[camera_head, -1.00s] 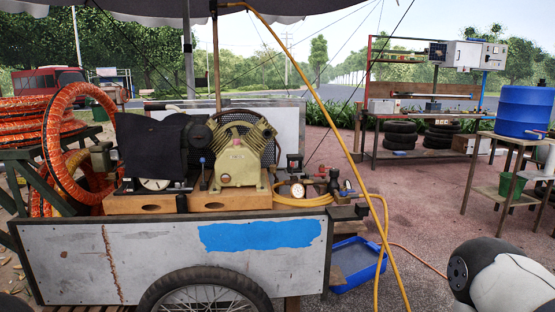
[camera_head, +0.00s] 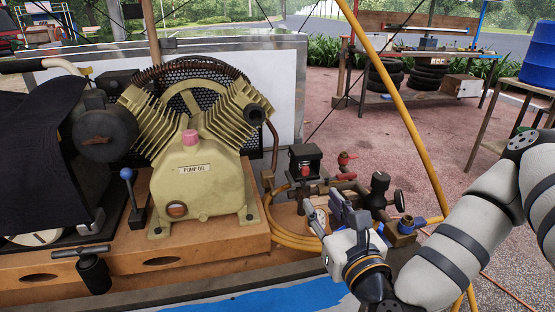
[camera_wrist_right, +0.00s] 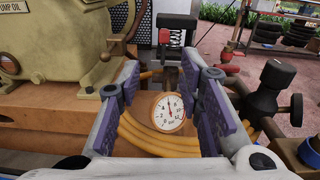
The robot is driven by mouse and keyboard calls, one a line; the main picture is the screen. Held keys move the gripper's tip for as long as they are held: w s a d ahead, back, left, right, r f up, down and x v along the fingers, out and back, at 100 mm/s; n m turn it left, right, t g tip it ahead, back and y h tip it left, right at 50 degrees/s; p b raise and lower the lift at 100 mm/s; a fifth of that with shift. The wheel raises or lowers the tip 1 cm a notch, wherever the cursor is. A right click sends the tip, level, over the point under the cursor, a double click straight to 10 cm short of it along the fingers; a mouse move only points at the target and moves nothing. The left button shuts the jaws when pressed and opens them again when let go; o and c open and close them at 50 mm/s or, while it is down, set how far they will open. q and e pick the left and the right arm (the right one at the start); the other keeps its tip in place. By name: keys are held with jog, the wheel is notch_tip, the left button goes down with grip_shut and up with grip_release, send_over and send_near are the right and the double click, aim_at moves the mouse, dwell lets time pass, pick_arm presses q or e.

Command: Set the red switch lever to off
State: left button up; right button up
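A black switch box (camera_head: 305,160) stands on the pipework right of the pump, with a small red lever (camera_head: 305,170) on its front. In the right wrist view the box (camera_wrist_right: 177,22) is ahead, top centre, with a red part (camera_wrist_right: 164,37) at its left side. My right gripper (camera_head: 349,207) is over the pipe fittings, in front of and right of the box. In the wrist view its two fingers (camera_wrist_right: 168,82) are wide apart with nothing held between them; the box lies beyond them. The lever's exact position is too small to tell. My left gripper is not in view.
A dial gauge (camera_wrist_right: 168,112) and a yellow hose (camera_wrist_right: 150,140) lie below the fingers. A red-handled valve (camera_head: 346,159) and a black knob fitting (camera_head: 380,188) are close by on the right. The olive pump (camera_head: 198,175) stands left.

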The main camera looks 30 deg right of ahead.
aim_at(307, 172)
jog(key=shift+m, duration=0.3)
jog(key=x, duration=0.4)
jog(key=r+x, duration=0.1)
jog(key=x, duration=0.7)
jog(key=shift+d+r, duration=0.15)
jog(key=shift+d, duration=0.2)
jog(key=shift+c, duration=0.5)
grip_shut()
